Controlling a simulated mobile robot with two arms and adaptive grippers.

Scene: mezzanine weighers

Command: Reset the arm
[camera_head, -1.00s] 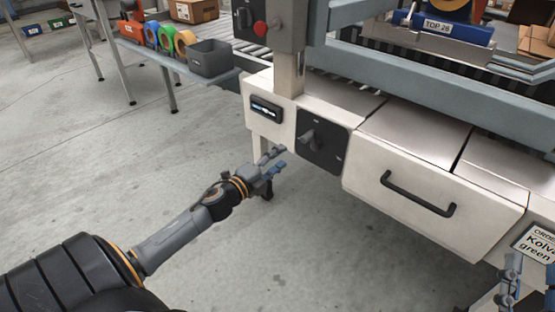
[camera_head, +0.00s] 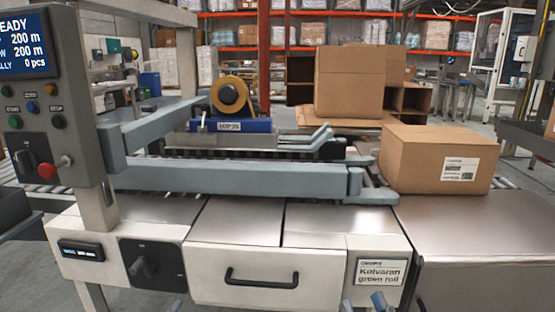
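My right gripper (camera_head: 364,302) shows only its fingertips at the bottom edge, in front of the machine below the order sign. My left gripper and arm are out of view.
The white machine front has a drawer (camera_head: 265,277), a black rotary switch (camera_head: 146,268) and an order sign (camera_head: 381,273). A control panel (camera_head: 50,100) stands left. A labelled carton (camera_head: 430,165) sits right on the conveyor. A tape head (camera_head: 232,95) is behind.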

